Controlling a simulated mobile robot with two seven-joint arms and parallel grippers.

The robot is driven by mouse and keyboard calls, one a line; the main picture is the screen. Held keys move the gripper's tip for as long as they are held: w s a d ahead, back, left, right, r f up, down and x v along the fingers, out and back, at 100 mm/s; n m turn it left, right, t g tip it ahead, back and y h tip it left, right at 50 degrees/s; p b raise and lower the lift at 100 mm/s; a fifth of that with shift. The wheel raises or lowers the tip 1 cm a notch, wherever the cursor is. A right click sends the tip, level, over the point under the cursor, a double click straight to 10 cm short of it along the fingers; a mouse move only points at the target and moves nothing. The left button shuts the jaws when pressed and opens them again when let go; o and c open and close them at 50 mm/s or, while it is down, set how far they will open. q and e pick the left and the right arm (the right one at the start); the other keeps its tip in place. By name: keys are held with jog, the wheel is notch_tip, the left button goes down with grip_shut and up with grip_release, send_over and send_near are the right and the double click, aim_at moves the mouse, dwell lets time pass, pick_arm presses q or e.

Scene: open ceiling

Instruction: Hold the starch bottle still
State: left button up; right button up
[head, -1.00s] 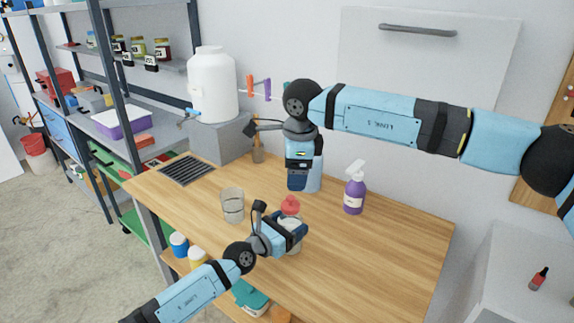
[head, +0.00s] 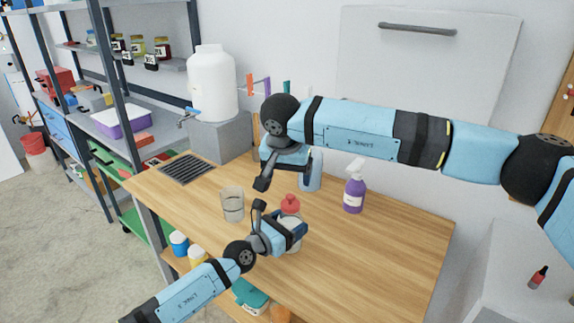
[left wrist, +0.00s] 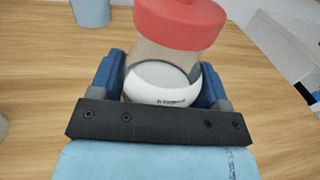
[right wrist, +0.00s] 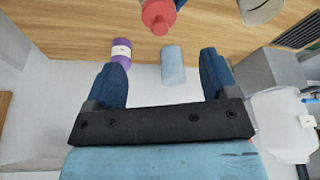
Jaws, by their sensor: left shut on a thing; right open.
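The starch bottle (head: 293,246) is a clear bottle with a red cap (head: 290,203) and a white label, upright on the wooden table. My left gripper (head: 290,232) is shut around its body. In the left wrist view the bottle (left wrist: 165,75) sits between the two blue fingers, its red cap above them. My right gripper (head: 284,172) is open and empty above the table, behind the bottle. In the right wrist view, the red cap (right wrist: 158,14) shows at the top, beyond the open fingers (right wrist: 166,80).
A light-blue cylinder (head: 311,172) and a purple spray bottle (head: 354,193) stand at the back of the table. A clear glass (head: 232,205) stands left of the starch bottle. A white tank (head: 212,85) rests on a grey block. The table's right front is clear.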

aim_at(290, 196)
jog(key=x, duration=0.9)
jog(key=shift+c, duration=0.3)
jog(key=c, duration=0.9)
